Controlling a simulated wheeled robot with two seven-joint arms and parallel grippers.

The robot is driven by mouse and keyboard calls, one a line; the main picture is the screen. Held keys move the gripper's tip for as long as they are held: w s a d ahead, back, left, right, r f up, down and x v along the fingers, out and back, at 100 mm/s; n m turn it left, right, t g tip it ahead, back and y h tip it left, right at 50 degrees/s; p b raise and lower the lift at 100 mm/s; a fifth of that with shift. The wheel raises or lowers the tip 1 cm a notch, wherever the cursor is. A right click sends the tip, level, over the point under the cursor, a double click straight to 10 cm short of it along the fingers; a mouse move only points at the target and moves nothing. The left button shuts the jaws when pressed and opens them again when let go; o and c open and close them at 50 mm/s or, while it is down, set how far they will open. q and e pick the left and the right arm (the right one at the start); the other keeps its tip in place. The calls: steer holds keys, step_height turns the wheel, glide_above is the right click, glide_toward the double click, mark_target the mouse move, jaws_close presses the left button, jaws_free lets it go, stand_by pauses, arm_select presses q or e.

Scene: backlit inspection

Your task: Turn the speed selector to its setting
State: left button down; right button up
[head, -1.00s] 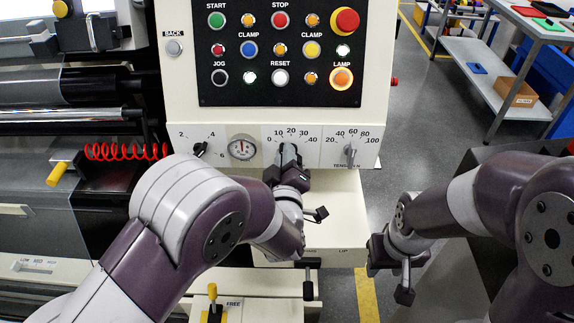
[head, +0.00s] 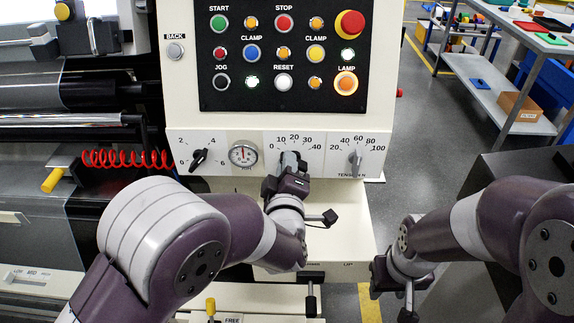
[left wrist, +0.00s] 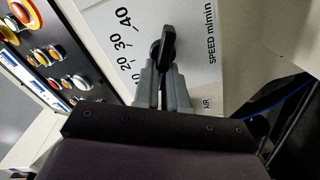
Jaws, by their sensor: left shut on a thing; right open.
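The speed selector is a dark knob (left wrist: 167,44) on a white dial plate marked 20, 30, 40 and "SPEED m/min" in the left wrist view. In the head view its scale (head: 294,139) runs from 0 to 40, and the knob is mostly hidden by my left gripper (head: 290,162). The grey fingers of that gripper (left wrist: 163,84) are shut on the knob. The exact value the knob points to is hard to read. My right gripper (head: 388,278) hangs open, low and right of the panel, apart from everything; its fingers are hardly visible.
A dial gauge (head: 243,154) and a black selector (head: 199,158) lie left of the speed scale; the tension knob (head: 356,158) lies right. The button panel (head: 282,55) is above. A cream ledge (head: 345,235) lies below. The aisle at right is open.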

arm_select(q)
steer(key=c, duration=1.2)
jaws_free()
steer(key=shift+w, duration=0.1)
steer(key=s, duration=1.2)
steer(key=shift+s, duration=0.4)
